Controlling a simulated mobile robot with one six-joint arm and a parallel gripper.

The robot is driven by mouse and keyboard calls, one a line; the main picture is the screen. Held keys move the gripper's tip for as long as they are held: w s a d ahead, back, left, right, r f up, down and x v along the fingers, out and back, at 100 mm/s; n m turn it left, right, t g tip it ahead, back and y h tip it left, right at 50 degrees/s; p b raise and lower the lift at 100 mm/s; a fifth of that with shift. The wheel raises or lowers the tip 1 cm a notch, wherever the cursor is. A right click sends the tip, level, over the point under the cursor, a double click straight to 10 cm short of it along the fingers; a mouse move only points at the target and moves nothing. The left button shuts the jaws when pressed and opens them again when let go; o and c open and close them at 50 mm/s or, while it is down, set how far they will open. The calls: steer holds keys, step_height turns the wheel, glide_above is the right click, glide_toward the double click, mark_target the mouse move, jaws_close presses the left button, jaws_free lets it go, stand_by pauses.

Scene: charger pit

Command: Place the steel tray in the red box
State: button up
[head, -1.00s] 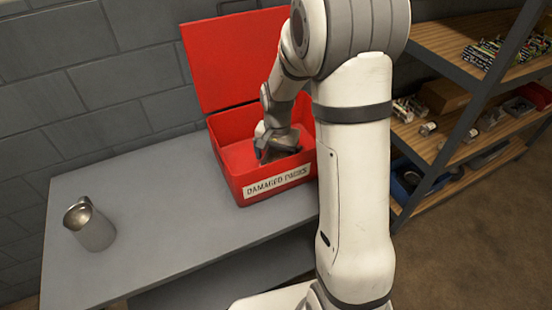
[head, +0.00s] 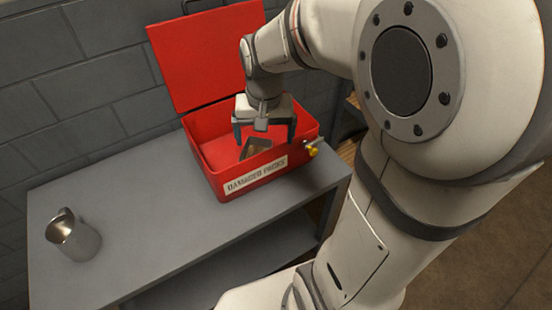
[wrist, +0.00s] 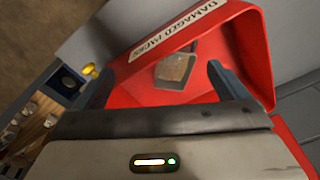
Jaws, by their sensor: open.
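The red box (head: 207,178) stands on the grey bench with its lid (head: 205,60) open against the wall and a "DAMAGED PACKS" label on its front. The small steel tray (head: 256,147) lies inside the box; it looks tilted in the head view, and the front wall hides part of it. It also shows on the box floor in the wrist view (wrist: 176,67). My gripper (head: 264,133) is above the box opening, fingers pointing down, open and empty. Its two fingers (wrist: 158,80) are spread apart in the wrist view, with the tray beyond and between them.
A metal jug (head: 73,236) stands on the left of the grey bench (head: 160,220), with clear bench top between it and the box. A yellow fitting (head: 312,150) sits at the box's right side. Wooden shelving (wrist: 35,120) with small items is beside the bench.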

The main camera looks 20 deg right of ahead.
steer(key=s+n, duration=0.3)
steer(key=s, duration=0.7)
steer(key=shift+a+r+t, duration=0.15)
steer(key=shift+r+t, duration=0.2)
steer(key=shift+t, duration=0.05)
